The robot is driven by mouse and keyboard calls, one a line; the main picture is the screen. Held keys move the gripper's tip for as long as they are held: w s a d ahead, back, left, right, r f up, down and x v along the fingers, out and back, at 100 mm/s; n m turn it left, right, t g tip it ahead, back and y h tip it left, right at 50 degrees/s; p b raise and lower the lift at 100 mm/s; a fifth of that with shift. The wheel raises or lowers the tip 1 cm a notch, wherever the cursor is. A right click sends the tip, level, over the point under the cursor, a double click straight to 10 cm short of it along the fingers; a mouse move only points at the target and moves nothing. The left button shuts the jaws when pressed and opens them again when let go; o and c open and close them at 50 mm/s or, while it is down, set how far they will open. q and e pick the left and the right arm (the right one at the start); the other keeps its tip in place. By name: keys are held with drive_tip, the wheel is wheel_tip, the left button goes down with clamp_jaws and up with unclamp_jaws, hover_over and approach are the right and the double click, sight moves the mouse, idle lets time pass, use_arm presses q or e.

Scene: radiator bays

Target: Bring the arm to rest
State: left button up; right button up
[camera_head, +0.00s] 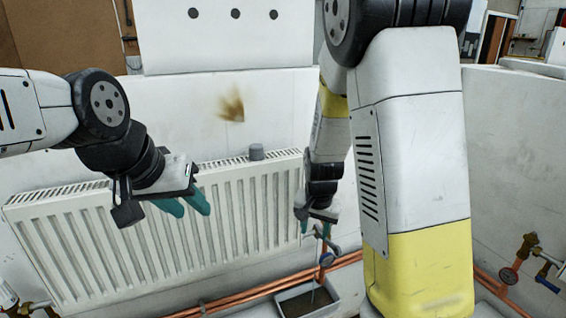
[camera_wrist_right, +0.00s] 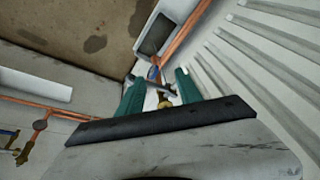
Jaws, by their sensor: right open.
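My right arm (camera_head: 412,150) reaches down in front of the radiator's right end. Its gripper (camera_head: 315,229) points down just above a small valve (camera_head: 327,257) on a copper pipe. In the right wrist view its teal fingers (camera_wrist_right: 157,80) are spread apart, with the valve (camera_wrist_right: 166,92) showing between and beyond them. I cannot tell whether they touch it. My left gripper (camera_head: 185,206) hangs in front of the white radiator (camera_head: 240,212), its two teal fingers apart and nothing between them.
A tray (camera_head: 335,297) with dark contents stands below the valve; it also shows in the right wrist view (camera_wrist_right: 172,24). Copper pipes (camera_head: 245,296) run along the wall base. Another valve (camera_head: 528,247) is at the right.

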drive_tip(key=s+d+r+n+t+y, duration=0.2)
drive_tip(key=s+r+n, duration=0.3)
drive_tip(key=s+r, duration=1.2)
wheel_tip(320, 180, up, 4)
drive_tip(key=shift+f+t, duration=0.25)
drive_tip(key=shift+t, duration=0.15)
